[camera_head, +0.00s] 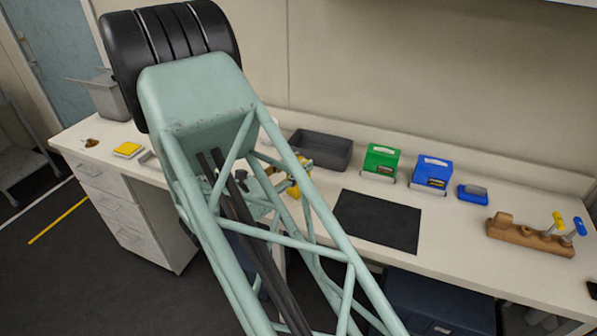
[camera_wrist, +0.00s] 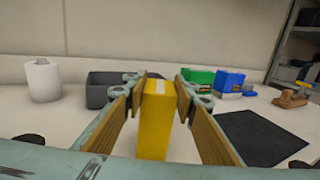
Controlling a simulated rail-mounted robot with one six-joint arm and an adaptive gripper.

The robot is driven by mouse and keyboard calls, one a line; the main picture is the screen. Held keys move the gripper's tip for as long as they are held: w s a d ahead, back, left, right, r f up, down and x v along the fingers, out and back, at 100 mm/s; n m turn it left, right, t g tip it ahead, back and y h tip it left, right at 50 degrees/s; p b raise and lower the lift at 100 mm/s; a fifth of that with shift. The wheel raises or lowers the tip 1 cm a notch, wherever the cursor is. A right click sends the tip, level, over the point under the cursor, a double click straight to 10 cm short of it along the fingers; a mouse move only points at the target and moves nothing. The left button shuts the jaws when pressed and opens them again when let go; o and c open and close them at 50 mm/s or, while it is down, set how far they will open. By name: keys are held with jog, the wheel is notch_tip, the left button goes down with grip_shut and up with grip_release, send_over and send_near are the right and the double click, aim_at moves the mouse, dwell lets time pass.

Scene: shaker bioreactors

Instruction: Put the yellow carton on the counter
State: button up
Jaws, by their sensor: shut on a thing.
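The yellow carton (camera_wrist: 155,122) stands upright between the wooden-faced fingers of my gripper (camera_wrist: 156,92) in the wrist view. My gripper is shut on it. In the head view only bits of the yellow carton (camera_head: 293,190) show behind my arm, and my gripper (camera_head: 301,172) is mostly hidden there. The long white counter (camera_head: 455,240) runs along the wall, and the carton is over it. I cannot tell whether the carton's base touches the counter.
A dark grey bin (camera_head: 322,150) stands at the back. A green box (camera_head: 380,161) and blue box (camera_head: 431,173) are right of it. A black mat (camera_head: 378,222) lies flat in front. A white roll (camera_wrist: 42,80) stands left.

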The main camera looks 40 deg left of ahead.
jog(key=shift+r, duration=0.2)
notch_tip(320, 180, up, 28)
jog(key=p, duration=0.3)
jog(key=shift+f, duration=0.2)
dwell(0.5)
jog(key=shift+d, duration=0.1)
dwell(0.7)
